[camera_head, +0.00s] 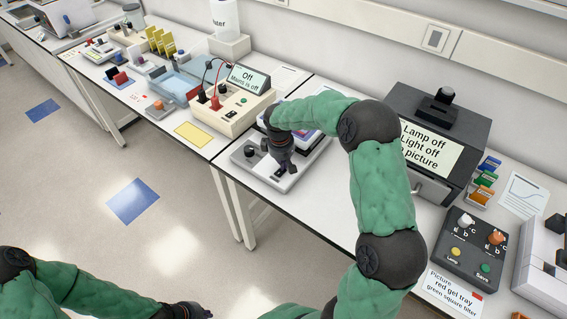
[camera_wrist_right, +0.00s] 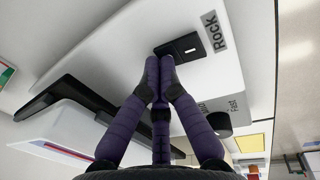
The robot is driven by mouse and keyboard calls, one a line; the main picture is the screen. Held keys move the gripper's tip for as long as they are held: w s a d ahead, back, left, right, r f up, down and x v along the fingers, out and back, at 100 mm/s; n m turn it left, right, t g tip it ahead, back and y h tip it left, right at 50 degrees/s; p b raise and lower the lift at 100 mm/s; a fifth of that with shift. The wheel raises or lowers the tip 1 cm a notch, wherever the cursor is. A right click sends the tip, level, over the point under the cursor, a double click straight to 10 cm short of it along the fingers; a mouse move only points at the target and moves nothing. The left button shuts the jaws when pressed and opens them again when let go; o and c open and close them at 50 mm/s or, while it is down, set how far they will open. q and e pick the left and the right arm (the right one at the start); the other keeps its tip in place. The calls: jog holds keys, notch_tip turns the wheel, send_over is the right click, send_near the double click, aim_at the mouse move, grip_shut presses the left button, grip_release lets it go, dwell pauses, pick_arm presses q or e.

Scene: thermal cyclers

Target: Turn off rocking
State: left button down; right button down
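The rocker (camera_head: 250,160) is a pale, low machine on the bench in the head view. A black switch (camera_wrist_right: 182,47) beside the printed word "Rock" shows on its front panel in the right wrist view. I cannot tell which way the switch is tipped. My right gripper (camera_head: 284,166) is over the rocker's front. In the right wrist view its purple fingers (camera_wrist_right: 159,68) are together and empty, their tips at or just short of the switch's near end; contact is unclear. My left gripper (camera_head: 190,309) is low in the head view, away from the bench; its fingers are unclear.
A black speed knob (camera_wrist_right: 218,122) with a "Fast" label is near the fingers. A power supply (camera_head: 236,108) with leads stands left of the rocker. A dark imaging box (camera_head: 420,110) and a control box (camera_head: 468,245) stand right. The floor before the bench is clear.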

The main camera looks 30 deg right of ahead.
jog(key=shift+s+a+f, duration=0.1)
jog(key=shift+s+a, duration=0.05)
jog(key=shift+a, duration=0.1)
jog(key=shift+s+a+r, duration=0.15)
jog(key=shift+a+r, duration=0.15)
jog(key=shift+a, duration=0.2)
jog(key=shift+d, duration=0.1)
jog(key=shift+r+p, duration=0.5)
jog(key=r+p, duration=0.1)
jog(key=r, duration=0.1)
jog(key=r+p, duration=0.1)
jog(key=shift+d+r+p, duration=0.2)
jog(key=shift+r+p, duration=0.15)
jog(key=shift+r, duration=0.05)
notch_tip(320, 180, up, 9)
jog(key=d, duration=0.1)
jog(key=shift+w+p, duration=0.35)
